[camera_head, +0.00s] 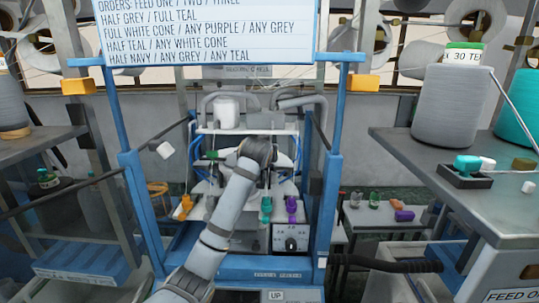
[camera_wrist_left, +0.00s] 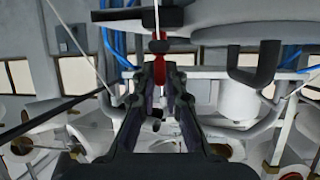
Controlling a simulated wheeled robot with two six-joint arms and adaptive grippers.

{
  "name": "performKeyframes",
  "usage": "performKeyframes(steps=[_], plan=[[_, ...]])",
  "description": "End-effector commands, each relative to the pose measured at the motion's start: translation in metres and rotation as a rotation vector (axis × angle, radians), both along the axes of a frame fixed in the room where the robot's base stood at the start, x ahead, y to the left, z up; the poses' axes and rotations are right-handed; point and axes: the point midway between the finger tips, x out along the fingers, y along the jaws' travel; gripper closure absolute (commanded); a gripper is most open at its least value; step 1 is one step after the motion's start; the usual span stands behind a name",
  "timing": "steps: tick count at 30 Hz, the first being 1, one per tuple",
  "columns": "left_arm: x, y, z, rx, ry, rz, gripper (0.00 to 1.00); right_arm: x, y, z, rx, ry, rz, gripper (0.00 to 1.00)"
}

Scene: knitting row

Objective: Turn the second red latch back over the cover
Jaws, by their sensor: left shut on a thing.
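In the left wrist view my left gripper (camera_wrist_left: 160,62) is shut on a red latch (camera_wrist_left: 157,67), whose red shows between and just beyond the fingertips. A dark bar crosses in front of more red at the top, below a light grey rounded part (camera_wrist_left: 235,14) that may be the cover. I cannot tell how far the latch is turned. In the head view my left arm reaches up to the machine (camera_head: 238,128), and its wrist hides the fingertips and the latch. My right gripper is not in view.
Blue posts (camera_head: 132,200) flank the machine, with an orders board (camera_head: 205,30) above. Orange, teal and purple pieces hang around it. A right table (camera_head: 440,170) holds a grey cone (camera_head: 453,105). A dark hook (camera_wrist_left: 255,65) and blue hoses are close to the gripper.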

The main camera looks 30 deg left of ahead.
Motion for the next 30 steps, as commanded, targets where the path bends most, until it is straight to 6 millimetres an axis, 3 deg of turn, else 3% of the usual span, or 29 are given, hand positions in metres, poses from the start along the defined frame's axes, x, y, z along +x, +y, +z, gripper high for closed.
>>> performKeyframes(steps=[13, 30], plan=[[-0.002, 0.009, 0.001, 0.004, -0.001, -0.388, 1.00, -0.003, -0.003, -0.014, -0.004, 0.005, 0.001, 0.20], [0.001, 0.014, 0.004, -0.004, -0.006, -0.881, 1.00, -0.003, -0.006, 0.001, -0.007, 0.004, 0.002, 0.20]])
